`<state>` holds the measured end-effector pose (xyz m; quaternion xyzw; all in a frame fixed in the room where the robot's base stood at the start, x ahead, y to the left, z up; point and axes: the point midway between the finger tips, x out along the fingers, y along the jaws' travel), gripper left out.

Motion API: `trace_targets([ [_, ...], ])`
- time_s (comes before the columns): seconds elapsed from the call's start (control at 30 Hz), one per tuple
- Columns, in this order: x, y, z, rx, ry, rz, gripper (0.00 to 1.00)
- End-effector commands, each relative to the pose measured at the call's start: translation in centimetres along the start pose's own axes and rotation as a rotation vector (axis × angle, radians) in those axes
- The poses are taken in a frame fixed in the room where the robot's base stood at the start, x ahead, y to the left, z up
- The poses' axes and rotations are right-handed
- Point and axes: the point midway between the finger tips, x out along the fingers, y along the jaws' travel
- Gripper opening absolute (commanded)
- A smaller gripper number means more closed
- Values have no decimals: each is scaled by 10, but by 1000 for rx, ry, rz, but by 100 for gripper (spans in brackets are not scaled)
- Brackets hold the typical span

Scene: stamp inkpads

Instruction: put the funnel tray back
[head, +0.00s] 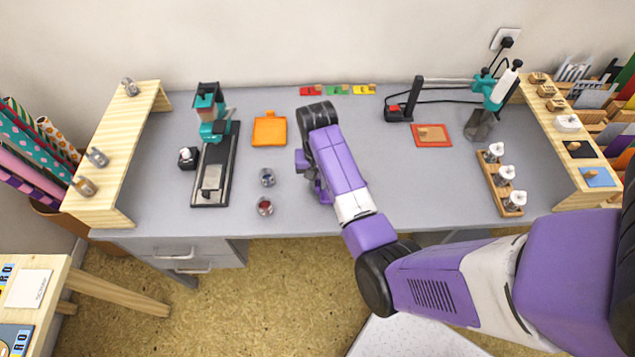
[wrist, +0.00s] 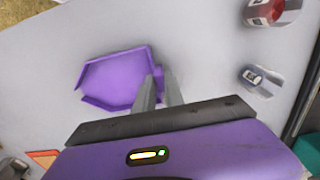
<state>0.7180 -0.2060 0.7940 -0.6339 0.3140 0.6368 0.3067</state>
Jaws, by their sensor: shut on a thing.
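The funnel tray is a shallow purple tray with raised rims and a tapered outline; it shows in the wrist view (wrist: 115,80), left of my fingers. My gripper (wrist: 160,82) is shut on the rim at its right side, in the wrist view. The tray appears flat and level, over or on the grey desk; I cannot tell whether it touches the surface. In the head view my arm covers most of the gripper and tray, near the desk's front middle.
A red jar (head: 265,206) and a blue jar (head: 267,177) stand left of my arm. Beyond them are a teal press (head: 212,129) and an orange tray (head: 269,130). The grey desk (head: 400,195) is clear between.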

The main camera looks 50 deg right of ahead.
Motion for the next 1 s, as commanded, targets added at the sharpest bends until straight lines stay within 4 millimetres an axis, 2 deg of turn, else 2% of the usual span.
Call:
trace_targets([
  [0.2,3,0,0,0,0,0,0],
  [0.23,2,0,0,0,0,0,17],
  [0.33,2,0,0,0,0,0,35],
  [0.63,2,0,0,0,0,0,35],
  [0.77,-5,0,-1,0,1,0,35],
  [0.87,-19,0,-1,0,3,-1,35],
  [1.0,-48,0,-2,1,6,-2,35],
])
